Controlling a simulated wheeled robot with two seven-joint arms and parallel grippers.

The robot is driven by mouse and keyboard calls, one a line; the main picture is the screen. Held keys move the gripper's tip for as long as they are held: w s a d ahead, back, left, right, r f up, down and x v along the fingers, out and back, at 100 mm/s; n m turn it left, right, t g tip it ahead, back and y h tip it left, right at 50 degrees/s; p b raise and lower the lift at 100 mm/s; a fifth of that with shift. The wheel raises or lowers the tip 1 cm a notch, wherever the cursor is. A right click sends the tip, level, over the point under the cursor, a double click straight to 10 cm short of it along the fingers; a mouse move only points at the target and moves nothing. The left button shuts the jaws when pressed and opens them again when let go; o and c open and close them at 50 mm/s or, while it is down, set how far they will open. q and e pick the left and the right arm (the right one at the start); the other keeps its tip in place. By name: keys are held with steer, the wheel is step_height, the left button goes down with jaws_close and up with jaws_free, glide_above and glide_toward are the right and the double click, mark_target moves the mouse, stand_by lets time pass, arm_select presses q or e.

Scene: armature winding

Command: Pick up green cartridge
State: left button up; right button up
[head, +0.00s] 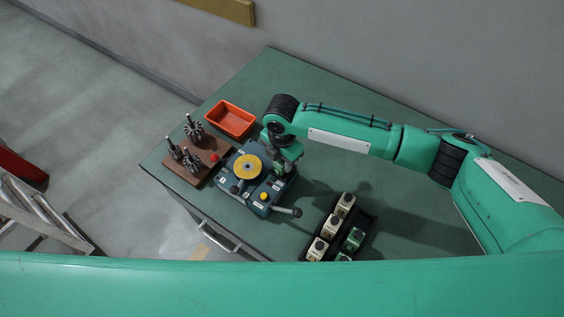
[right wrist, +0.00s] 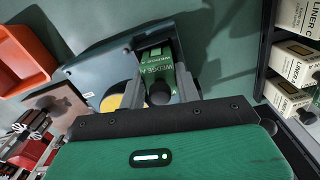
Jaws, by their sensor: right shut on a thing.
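My right gripper (head: 284,162) is over the right side of the blue-grey machine (head: 262,208) in the head view. In the right wrist view my right gripper (right wrist: 160,92) is shut on a green cartridge (right wrist: 158,66), with a finger on each side of it. The cartridge has a white-lettered label and a dark round knob. Whether it touches the machine behind it I cannot tell. Another green cartridge (head: 354,239) sits in the black rack (head: 369,226). My left gripper is not in view.
White cartridges (head: 331,226) stand in the rack's left row. The machine has a yellow disc (head: 246,167) and a lever (head: 287,211). A brown board (head: 183,175) with dark armatures and an orange bin (head: 231,119) are at the left.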

step_height(320, 180, up, 20)
steer(key=b, duration=0.3)
steer(key=shift+b, duration=0.4)
jaws_close()
